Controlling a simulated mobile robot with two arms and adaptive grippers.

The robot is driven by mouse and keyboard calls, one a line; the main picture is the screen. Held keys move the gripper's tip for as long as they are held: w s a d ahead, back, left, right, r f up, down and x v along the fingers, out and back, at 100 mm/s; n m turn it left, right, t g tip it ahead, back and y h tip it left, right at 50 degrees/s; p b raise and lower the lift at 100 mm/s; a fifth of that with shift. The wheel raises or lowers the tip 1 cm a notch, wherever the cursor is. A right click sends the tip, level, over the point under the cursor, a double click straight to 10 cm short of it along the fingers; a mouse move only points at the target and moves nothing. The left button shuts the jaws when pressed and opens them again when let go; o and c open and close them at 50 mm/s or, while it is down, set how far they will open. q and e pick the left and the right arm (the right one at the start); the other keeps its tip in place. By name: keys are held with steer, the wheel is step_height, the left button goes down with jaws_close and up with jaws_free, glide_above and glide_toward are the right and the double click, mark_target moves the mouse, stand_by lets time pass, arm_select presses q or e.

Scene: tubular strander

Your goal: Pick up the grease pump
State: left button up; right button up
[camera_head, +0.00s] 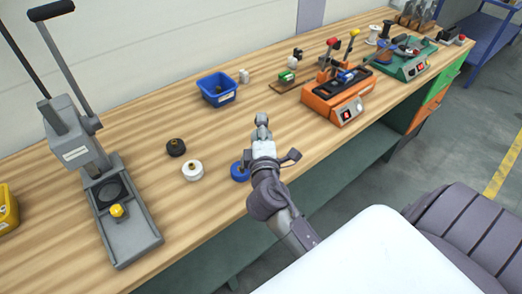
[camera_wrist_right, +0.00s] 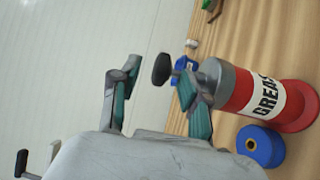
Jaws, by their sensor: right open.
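The grease pump (camera_wrist_right: 268,92) is a red cylinder with a white label, a grey cap and a black knob. It shows only in the right wrist view, at the right; I cannot make it out in the head view. My right gripper (camera_head: 276,138) reaches over the bench's front edge in the head view. In the wrist view the right gripper (camera_wrist_right: 158,92) is open, its fingers spread. The pump's black knob appears in the gap between them, and one finger overlaps the grey cap. I cannot tell whether they touch. My left gripper is out of view.
A blue ring (camera_head: 239,172) lies beside the right gripper; white (camera_head: 192,171) and black (camera_head: 175,147) ones lie left. A grey lever press (camera_head: 123,215) stands left, a blue bin (camera_head: 217,89) behind. An orange machine (camera_head: 338,97) stands right.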

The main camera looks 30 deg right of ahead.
steer(key=x, duration=0.2)
steer(key=shift+w+d, duration=0.2)
steer(key=shift+w, duration=0.15)
steer(key=shift+s, duration=0.1)
steer(key=shift+c, duration=1.1)
jaws_close()
